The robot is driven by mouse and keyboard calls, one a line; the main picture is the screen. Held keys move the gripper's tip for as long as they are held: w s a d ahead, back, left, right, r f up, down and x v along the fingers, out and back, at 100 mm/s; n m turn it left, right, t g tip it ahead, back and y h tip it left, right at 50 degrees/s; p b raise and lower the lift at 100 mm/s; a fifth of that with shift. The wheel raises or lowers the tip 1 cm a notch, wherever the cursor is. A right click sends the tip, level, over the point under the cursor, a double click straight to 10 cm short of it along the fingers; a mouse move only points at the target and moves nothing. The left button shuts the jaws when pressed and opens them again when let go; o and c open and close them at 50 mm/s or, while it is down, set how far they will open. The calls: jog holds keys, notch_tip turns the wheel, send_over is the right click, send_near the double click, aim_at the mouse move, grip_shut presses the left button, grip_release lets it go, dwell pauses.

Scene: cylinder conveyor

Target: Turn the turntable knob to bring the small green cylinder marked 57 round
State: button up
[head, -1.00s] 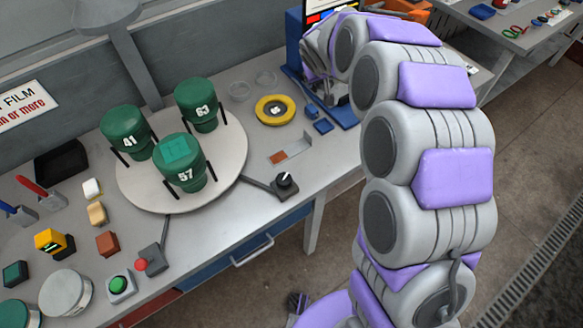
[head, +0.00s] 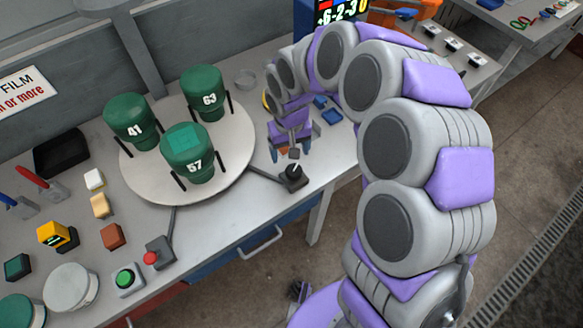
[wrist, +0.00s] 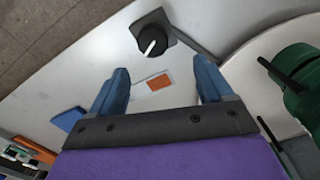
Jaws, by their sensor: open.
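The green cylinder marked 57 (head: 188,160) stands upright on the near side of the round white turntable (head: 142,182), with a square green patch on top. Green cylinders marked 63 (head: 206,92) and 41 (head: 130,122) stand behind it. The black turntable knob (head: 293,174) sits on a plate at the bench's front edge, joined to the turntable by a bar. In the wrist view the knob (wrist: 152,40) shows a white pointer line, ahead of the fingertips. My gripper (head: 290,148) is open and empty, just behind the knob; its blue fingers (wrist: 160,72) are apart and do not touch it.
A red button (head: 150,258) and green button (head: 124,279) stand at the front left, near small coloured blocks. An orange-brown piece (wrist: 158,82) lies flat between my fingers in the wrist view. A blue tray (head: 332,117) lies behind my gripper.

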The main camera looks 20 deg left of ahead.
aim_at(294, 169)
notch_tip(294, 169, down, 4)
jog(key=shift+r+b, duration=0.1)
jog(key=shift+b, duration=0.2)
jog(key=d+f, duration=0.2)
jog(key=f, duration=0.1)
jog(key=shift+d+f+b, duration=0.25)
jog(key=shift+b, duration=0.1)
jog(key=shift+f, duration=0.35)
jog(key=shift+w+a+f, duration=0.1)
jog(key=shift+a+f, duration=0.35)
jog(key=shift+a, duration=0.05)
jog(key=shift+a+f, duration=0.15)
jog(key=shift+a, duration=0.55)
jog(key=shift+d+r, duration=0.2)
jog(key=shift+d, duration=0.7)
jog(key=c, duration=0.4)
jog(key=shift+c, duration=1)
jog(key=shift+a, duration=0.3)
jog(key=shift+c, duration=2.2)
